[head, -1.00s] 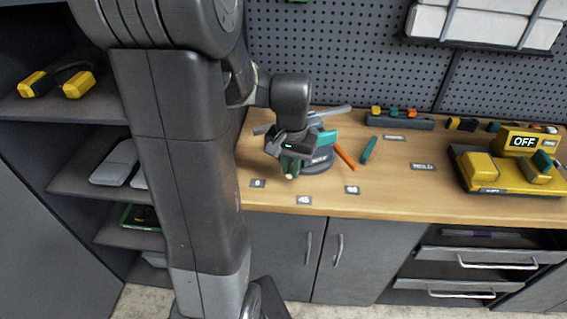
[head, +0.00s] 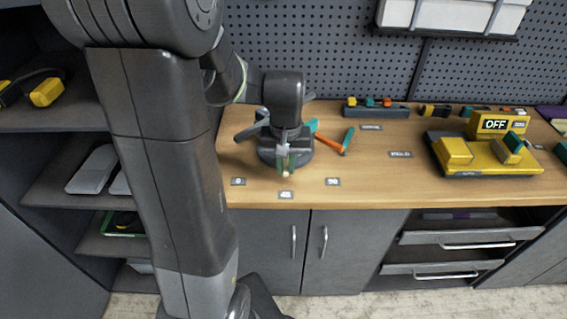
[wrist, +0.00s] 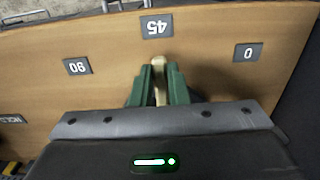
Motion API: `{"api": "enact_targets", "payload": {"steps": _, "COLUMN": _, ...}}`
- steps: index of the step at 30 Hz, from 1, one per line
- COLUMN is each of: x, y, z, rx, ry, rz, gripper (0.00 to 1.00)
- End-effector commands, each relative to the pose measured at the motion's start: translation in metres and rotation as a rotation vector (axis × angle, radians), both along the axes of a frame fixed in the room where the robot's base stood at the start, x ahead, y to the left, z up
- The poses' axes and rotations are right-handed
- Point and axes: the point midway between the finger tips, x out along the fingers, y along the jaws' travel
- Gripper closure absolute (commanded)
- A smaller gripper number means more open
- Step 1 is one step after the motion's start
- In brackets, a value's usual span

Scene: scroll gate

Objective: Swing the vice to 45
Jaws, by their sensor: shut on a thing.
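The vice (head: 268,157) stands on the wooden bench top, a dark round base with grey and teal parts above it, partly hidden by my arm. My gripper (head: 285,163) is over its front side. In the wrist view my gripper (wrist: 157,88) has its green fingers shut on the vice's pale handle (wrist: 159,66). The handle's tip points toward the 45 label (wrist: 156,27), which also shows in the head view (head: 286,194). The 0 label (head: 238,181) and the 90 label (head: 332,181) lie to either side.
Orange and teal tools (head: 330,145) lie just right of the vice. A yellow device with an OFF display (head: 495,125) stands farther right. A tool rack (head: 375,111) is at the back by the pegboard. Shelves are at the left. The bench's front edge is close to the labels.

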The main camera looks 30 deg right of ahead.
Motion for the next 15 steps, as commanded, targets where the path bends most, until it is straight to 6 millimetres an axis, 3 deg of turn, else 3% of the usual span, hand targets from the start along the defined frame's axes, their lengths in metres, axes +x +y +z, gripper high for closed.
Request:
{"api": "enact_targets", "payload": {"steps": 10, "x": 0.0002, "y": -0.0012, "z": 0.0011, "rx": -0.003, "ry": -0.001, "rz": 0.003, "gripper": 1.0}}
{"api": "enact_targets", "payload": {"steps": 11, "x": 0.0002, "y": -0.0012, "z": 0.0011, "rx": -0.003, "ry": -0.001, "rz": 0.002, "gripper": 0.84}}
{"api": "enact_targets", "payload": {"steps": 12, "x": 0.0002, "y": -0.0012, "z": 0.0011, "rx": -0.003, "ry": -0.001, "rz": 0.002, "gripper": 0.76}}
{"api": "enact_targets", "payload": {"steps": 14, "x": 0.0002, "y": -0.001, "z": 0.001, "rx": -0.003, "ry": -0.001, "rz": 0.002, "gripper": 0.64}}
{"api": "enact_targets", "payload": {"steps": 15, "x": 0.0001, "y": -0.0009, "z": 0.0009, "rx": -0.003, "ry": -0.001, "rz": 0.002, "gripper": 0.64}}
